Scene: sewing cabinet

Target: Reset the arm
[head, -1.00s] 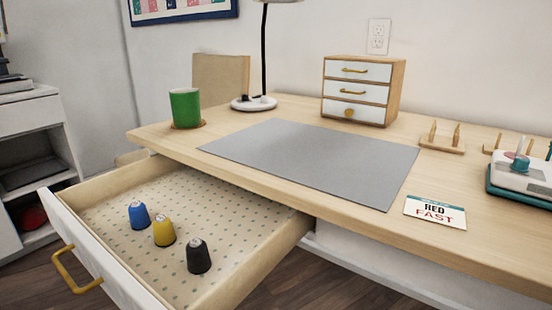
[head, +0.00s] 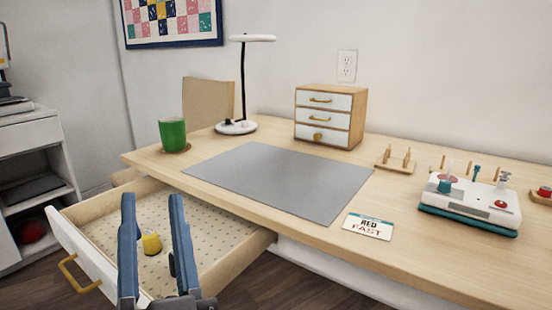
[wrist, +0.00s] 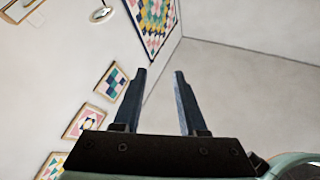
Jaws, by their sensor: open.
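My gripper (head: 152,198) is raised at the lower left of the head view, its two blue-grey fingers pointing up and apart. It is open, with nothing between the fingers. In the picture it overlaps the open drawer (head: 240,245). The wrist view also shows the open gripper (wrist: 160,72), facing a wall and a room corner. The yellow spool (head: 151,243) in the drawer shows between the fingers. A dark spool (head: 172,265) is mostly hidden behind the right finger. The blue spool is not visible now.
The desk (head: 400,245) carries a grey mat (head: 275,183), a card (head: 368,226), a green mug (head: 172,133), a lamp (head: 237,127), a small drawer box (head: 330,115) and a white-and-teal machine (head: 470,198). A shelf unit (head: 35,140) stands at left.

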